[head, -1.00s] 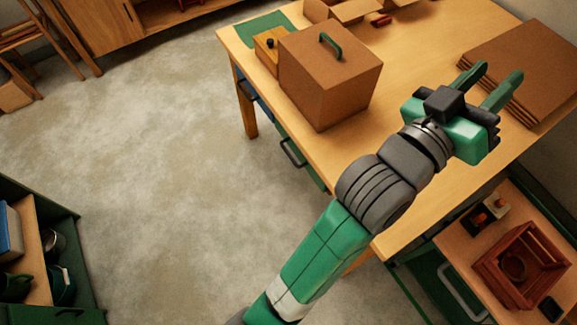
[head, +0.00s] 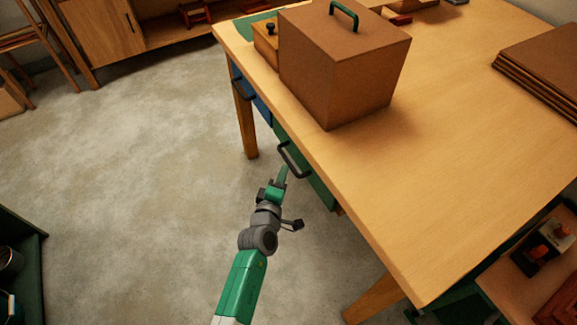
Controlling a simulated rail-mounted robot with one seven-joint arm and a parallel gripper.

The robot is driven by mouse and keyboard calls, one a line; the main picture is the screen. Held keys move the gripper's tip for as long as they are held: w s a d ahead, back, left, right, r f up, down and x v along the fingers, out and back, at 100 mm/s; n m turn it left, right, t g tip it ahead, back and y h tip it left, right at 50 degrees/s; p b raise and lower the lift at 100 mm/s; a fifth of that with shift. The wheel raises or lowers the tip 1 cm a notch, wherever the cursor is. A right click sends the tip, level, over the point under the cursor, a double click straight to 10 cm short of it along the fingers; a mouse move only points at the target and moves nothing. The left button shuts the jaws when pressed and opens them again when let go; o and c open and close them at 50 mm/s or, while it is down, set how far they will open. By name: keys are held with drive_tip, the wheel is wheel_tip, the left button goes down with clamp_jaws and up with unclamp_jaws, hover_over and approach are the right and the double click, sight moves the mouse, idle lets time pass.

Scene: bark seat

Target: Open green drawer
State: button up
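The green drawer (head: 318,188) sits under the long left edge of the wooden table (head: 460,150). Its front looks flush under the tabletop. Its dark bar handle (head: 297,169) sticks out from the front. My gripper (head: 283,174) is low beside the table, just left of the handle, with its fingers pointing up toward it. The fingers overlap in this view, so I cannot tell their opening or whether they touch the handle.
A blue drawer (head: 262,108) with a dark handle (head: 241,91) is farther along the same side. A brown box with a green handle (head: 345,65) stands above on the tabletop. A table leg (head: 245,125) stands beyond. The floor (head: 150,190) to the left is clear.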

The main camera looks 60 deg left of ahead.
sight(288, 161)
drive_tip(key=b+x, duration=0.2)
drive_tip(key=x, duration=0.4)
drive_tip(key=shift+w+a+b, duration=0.25)
drive_tip(key=shift+b, duration=0.1)
drive_tip(key=shift+r, duration=0.1)
drive_tip(key=shift+c, duration=0.2)
clamp_jaws()
